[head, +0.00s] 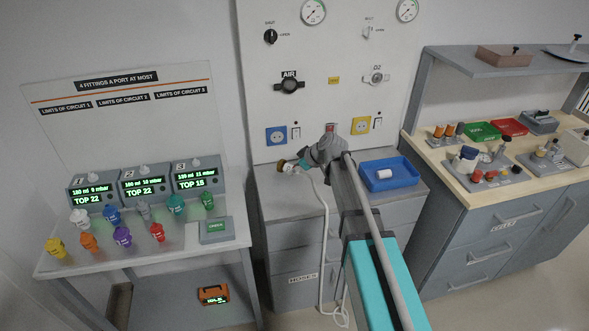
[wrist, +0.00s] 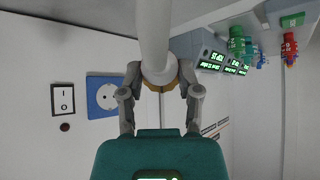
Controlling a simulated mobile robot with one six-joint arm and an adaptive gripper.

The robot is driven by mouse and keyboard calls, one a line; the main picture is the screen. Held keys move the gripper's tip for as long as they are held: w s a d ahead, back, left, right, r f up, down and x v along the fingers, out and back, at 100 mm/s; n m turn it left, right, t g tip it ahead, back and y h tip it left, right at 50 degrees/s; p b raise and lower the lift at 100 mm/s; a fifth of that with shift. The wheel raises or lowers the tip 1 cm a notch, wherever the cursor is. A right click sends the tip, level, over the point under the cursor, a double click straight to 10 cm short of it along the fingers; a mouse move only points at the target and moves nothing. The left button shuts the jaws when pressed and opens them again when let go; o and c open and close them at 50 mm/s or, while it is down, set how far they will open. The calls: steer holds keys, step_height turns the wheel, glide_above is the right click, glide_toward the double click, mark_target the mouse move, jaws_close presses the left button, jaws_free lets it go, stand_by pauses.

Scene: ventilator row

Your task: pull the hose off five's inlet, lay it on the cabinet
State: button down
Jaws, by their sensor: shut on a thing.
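My gripper (head: 322,150) is above the grey cabinet (head: 274,208) in front of the wall panel. In the wrist view my gripper (wrist: 159,84) is shut around the collared end of a thick pale tube, which I take to be the hose (wrist: 153,30). In the head view the white hose (head: 325,225) hangs from beside the gripper down the cabinet front to the floor. No number five is readable, and I cannot tell whether the hose is joined to an inlet.
A blue tray (head: 405,179) with a white roll stands on the cabinet's right. The left table (head: 120,258) bears several coloured fittings and three displays. A wooden-topped bench (head: 445,185) with several parts stands at right. The cabinet's front left top looks clear.

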steer(key=shift+f, duration=0.15)
steer(key=shift+f+b, duration=3.25)
steer(key=shift+b, duration=0.15)
steer(key=shift+c, duration=1.1)
jaws_free()
steer(key=shift+r, duration=0.1)
